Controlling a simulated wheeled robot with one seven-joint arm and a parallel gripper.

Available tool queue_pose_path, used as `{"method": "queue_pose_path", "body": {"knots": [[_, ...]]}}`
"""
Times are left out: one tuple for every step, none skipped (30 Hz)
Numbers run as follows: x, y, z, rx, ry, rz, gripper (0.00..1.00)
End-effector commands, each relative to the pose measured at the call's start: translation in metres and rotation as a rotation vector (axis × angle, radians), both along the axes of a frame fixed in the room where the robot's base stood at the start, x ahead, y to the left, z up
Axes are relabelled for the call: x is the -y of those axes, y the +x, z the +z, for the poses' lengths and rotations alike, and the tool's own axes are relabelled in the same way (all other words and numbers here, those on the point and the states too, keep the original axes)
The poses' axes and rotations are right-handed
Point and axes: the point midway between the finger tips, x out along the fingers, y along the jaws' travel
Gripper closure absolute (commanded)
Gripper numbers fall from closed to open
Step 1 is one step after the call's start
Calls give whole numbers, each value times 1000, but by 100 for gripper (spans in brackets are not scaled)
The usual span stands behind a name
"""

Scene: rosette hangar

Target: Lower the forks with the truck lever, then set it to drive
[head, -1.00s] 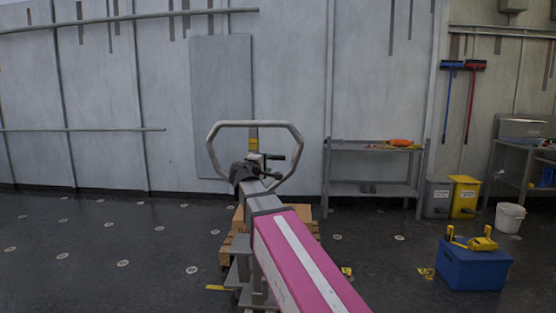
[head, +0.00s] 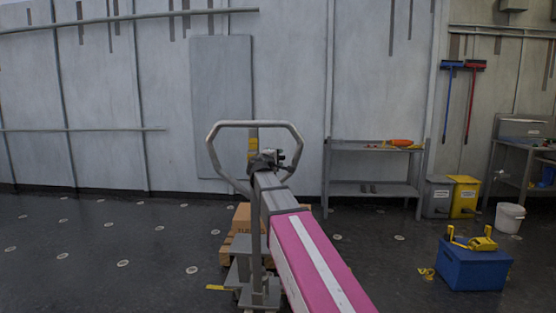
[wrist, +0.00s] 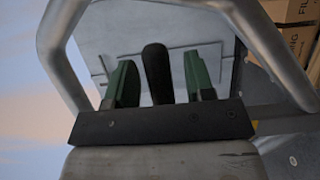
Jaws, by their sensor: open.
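The pallet truck (head: 258,270) stands ahead with its grey handle loop (head: 228,124) upright in the head view. The loop also frames the wrist view (wrist: 262,48). The black truck lever (wrist: 157,72) shows inside the loop in the wrist view. My gripper (wrist: 160,80) is open, with one green finger on each side of the lever and a visible gap on both sides. In the head view my gripper (head: 280,158) is small and dark at the loop's lower right. The forks are hidden behind the truck and my arm.
A cardboard box (head: 241,218) sits on a wooden pallet behind the truck. A grey shelf (head: 372,188) stands at the wall, with a yellow bin (head: 464,197) beside it. A blue crate (head: 474,268) is on the floor at right. The floor at left is clear.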

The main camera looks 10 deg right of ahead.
Motion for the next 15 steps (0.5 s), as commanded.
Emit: {"method": "queue_pose_path", "body": {"knots": [[0, 0, 0, 0, 0, 0, 51], [0, 0, 0, 0, 0, 0, 51], [0, 0, 0, 0, 0, 0, 51], [0, 0, 0, 0, 0, 0, 61], [0, 0, 0, 0, 0, 0, 71], [0, 0, 0, 0, 0, 0, 84], [0, 0, 0, 0, 0, 0, 93], [0, 0, 0, 0, 0, 0, 100], [0, 0, 0, 0, 0, 0, 100], [0, 0, 0, 0, 0, 0, 100], [0, 0, 0, -1, -1, 0, 100], [0, 0, 1, -1, -7, 0, 100], [0, 0, 2, -5, -18, 0, 100], [0, 0, 4, -10, -36, 1, 100], [-1, 0, 7, -19, -70, 1, 100]]}}
